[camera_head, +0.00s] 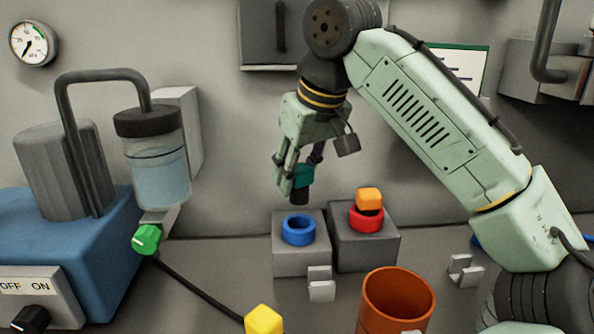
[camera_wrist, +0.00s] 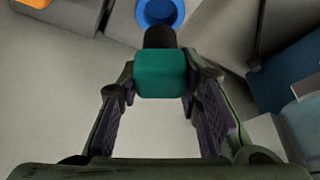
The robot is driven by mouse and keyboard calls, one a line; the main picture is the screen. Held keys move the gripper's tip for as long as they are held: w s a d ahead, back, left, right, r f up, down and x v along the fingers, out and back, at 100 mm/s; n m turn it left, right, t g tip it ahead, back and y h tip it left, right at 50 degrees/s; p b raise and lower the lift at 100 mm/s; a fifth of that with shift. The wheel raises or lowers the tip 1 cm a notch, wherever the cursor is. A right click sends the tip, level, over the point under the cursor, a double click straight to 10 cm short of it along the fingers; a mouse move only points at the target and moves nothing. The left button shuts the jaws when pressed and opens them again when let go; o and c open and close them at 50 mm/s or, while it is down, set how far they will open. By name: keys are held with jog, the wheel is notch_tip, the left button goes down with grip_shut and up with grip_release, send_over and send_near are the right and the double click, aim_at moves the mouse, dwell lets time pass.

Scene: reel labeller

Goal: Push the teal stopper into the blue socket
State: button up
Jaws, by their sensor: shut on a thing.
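The teal stopper (camera_head: 304,174) has a teal block and a black plug end. My gripper (camera_head: 293,178) is shut on the teal block and holds it in the air, with the black end pointing down. The blue socket (camera_head: 299,230) is a ring on top of a grey block, below the stopper and apart from it. In the wrist view the teal stopper (camera_wrist: 160,74) sits between the fingertips (camera_wrist: 161,84), and the blue socket (camera_wrist: 160,10) lies beyond its black end at the top edge. The socket's opening looks empty.
A red socket (camera_head: 366,219) with an orange stopper (camera_head: 369,197) in it stands on the neighbouring grey block. An orange cup (camera_head: 397,301), a small metal bracket (camera_head: 321,284) and a yellow block (camera_head: 263,319) are in front. A liquid jar (camera_head: 155,165) and blue machine (camera_head: 70,235) stand left.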

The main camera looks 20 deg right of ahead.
aim_at(297, 204)
jog(key=shift+f+b, duration=1.65)
jog(key=shift+f, duration=1.45)
jog(key=shift+s+f+p, duration=0.15)
jog(key=shift+f+p, duration=0.2)
jog(key=o, duration=1.2)
jog(key=shift+r, duration=0.2)
